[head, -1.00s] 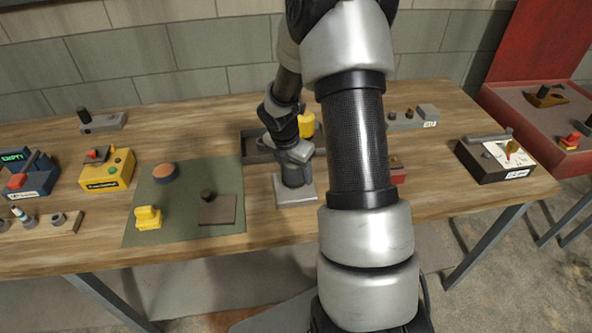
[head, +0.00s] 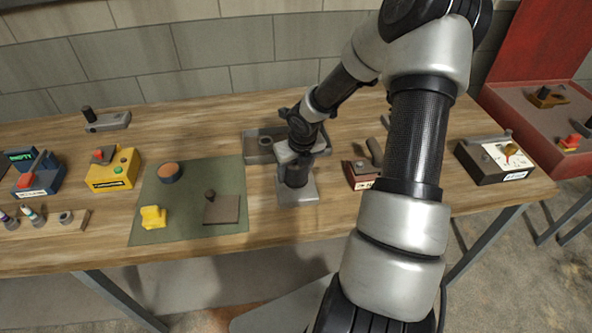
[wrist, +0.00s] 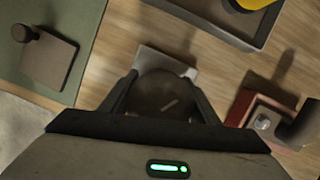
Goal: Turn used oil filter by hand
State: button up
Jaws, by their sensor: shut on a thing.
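The used oil filter (head: 296,176) is a dark, upright cylinder on a light grey mount (head: 303,194) near the middle of the bench. In the wrist view its round dark top (wrist: 158,92) fills the space between my fingers, with a short pale mark on it. My gripper (head: 297,164) comes down from above and is shut on the filter, one finger on each side. In the wrist view my gripper (wrist: 160,100) hides part of the filter, and the mount (wrist: 160,61) shows behind it.
A grey tray (head: 250,150) stands just behind the mount; a yellow thing (wrist: 250,4) shows at it in the wrist view. A red-brown box (head: 359,175) is close on the right. A green mat (head: 150,222) with small parts lies on the left.

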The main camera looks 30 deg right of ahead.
jog(key=n, duration=0.2)
jog(key=shift+s+a+f+n+y, duration=0.15)
jog(key=shift+s+n+y, duration=0.05)
jog(key=shift+n+y, duration=0.2)
jog(key=shift+s+a+f+n+g+y, duration=0.2)
jog(key=shift+a+n+g+y, duration=0.15)
jog(key=shift+n, duration=0.55)
jog(key=shift+w+d+r+n, duration=0.1)
jog(key=shift+w+r+n, duration=0.1)
jog(key=shift+n, duration=0.1)
jog(key=o, duration=1.3)
jog(key=shift+c, duration=0.2)
jog(key=shift+o, duration=0.8)
jog(key=shift+w+d+r, duration=0.1)
